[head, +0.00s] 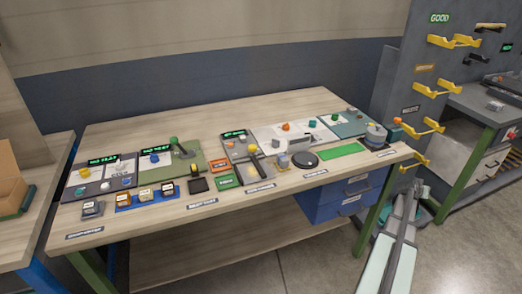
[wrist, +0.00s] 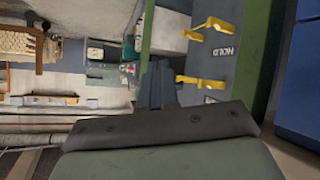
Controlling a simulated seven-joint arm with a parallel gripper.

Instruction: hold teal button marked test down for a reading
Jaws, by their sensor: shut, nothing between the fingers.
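Several control panels stand on the wooden bench (head: 215,120) in the head view. The button lettering is too small to read, so I cannot tell which one is marked test. My gripper (wrist: 157,85) shows in the wrist view as dark fingers close together, with nothing held. It points away from the bench panels, towards a rack and the floor area. What looks like my arm is at the lower right in the head view, beside the bench and apart from the buttons.
A dark rack with yellow hooks (head: 425,88) stands right of the bench; yellow hooks also show in the wrist view (wrist: 212,28). Blue drawers (head: 343,198) hang under the bench's right end. Small blocks (head: 145,197) sit along the front left. The back of the bench is clear.

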